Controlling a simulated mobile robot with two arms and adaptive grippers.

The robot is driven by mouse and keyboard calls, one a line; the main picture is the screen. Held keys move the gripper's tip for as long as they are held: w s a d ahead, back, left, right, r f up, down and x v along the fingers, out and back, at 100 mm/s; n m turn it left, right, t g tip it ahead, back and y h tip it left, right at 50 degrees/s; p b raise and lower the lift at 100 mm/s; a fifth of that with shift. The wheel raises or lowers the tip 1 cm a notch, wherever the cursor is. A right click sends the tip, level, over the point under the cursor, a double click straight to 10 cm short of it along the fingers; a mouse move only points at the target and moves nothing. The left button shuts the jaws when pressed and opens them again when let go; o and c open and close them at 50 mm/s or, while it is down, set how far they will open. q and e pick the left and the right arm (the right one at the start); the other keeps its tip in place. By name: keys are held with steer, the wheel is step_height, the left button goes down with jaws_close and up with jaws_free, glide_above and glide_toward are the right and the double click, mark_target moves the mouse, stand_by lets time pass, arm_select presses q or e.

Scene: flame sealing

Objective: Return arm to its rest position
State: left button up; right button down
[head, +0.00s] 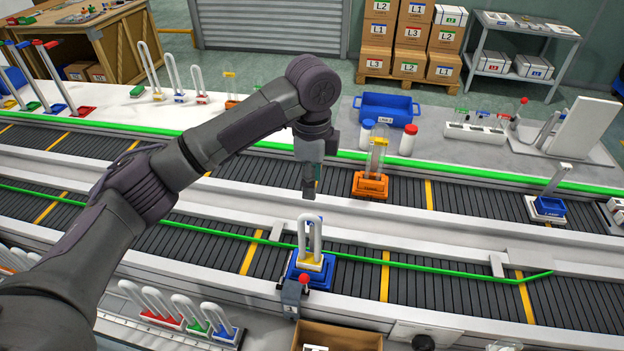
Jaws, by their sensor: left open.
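My left arm reaches in from the left across the conveyors. Its gripper (309,188) points down, open, with nothing seen between its fingers. It hangs above and slightly behind a white U-shaped tube (309,236) in the picture, clear of it as far as I can tell. The tube stands upright on a yellow piece in a blue holder (320,273) at the near conveyor's edge. A small red ball (303,279) sits at the holder's front. My right gripper does not show.
An orange carrier (370,185) with a clear vessel stands on the far conveyor. A blue carrier (549,207) is further right. Behind are white bottles (407,140) and a blue bin (387,108). More U-shaped tubes (190,318) stand front left. An open cardboard box (335,338) is at the front.

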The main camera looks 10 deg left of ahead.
arm_select(q)
step_height(320, 180, up, 7)
steer(key=shift+f, duration=0.15)
stand_by(0.8)
stand_by(0.4)
